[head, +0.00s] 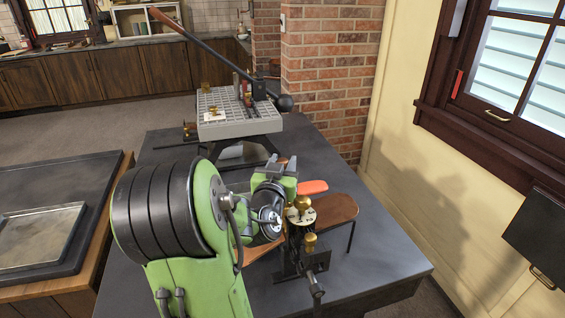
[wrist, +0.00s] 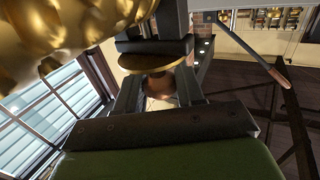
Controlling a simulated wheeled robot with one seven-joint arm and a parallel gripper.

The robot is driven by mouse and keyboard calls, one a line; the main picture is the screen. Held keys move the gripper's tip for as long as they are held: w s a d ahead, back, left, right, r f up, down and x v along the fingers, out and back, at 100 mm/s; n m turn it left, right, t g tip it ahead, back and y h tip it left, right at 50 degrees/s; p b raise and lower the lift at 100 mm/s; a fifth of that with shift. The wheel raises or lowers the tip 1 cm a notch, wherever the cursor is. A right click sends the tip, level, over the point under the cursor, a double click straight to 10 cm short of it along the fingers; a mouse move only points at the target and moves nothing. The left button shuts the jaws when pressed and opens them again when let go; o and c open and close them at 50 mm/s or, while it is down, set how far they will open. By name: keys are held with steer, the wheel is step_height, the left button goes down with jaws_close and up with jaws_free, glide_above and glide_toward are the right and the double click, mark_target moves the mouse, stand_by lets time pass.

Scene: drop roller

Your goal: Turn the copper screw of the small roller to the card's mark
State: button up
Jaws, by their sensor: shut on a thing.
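The small roller (head: 310,262), dark with brass parts, stands at the front right of the dark table. A pale round dial (head: 299,217) with small marks lies on its top, under a brass knob (head: 302,203). In the wrist view, my gripper (wrist: 159,78) has its two fingers on either side of the copper screw (wrist: 160,86), shut on it. A round brass-edged disc (wrist: 152,62) sits just beyond the fingertips. In the head view the fingertips are hidden. I cannot read the dial's marks or the screw's angle.
A grey grid-topped press (head: 240,124) with a long lever (head: 215,55) and a small white card (head: 214,116) stands behind. A brown-topped stand (head: 336,209) and an orange object (head: 313,187) are close by. A large brass piece (wrist: 90,30) crowds the wrist view.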

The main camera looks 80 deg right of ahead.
mark_target(283, 159)
steer(key=shift+t, duration=0.3)
steer(key=o, duration=1)
steer(key=shift+r, duration=0.1)
step_height(283, 159, up, 10)
steer(key=p, duration=0.4)
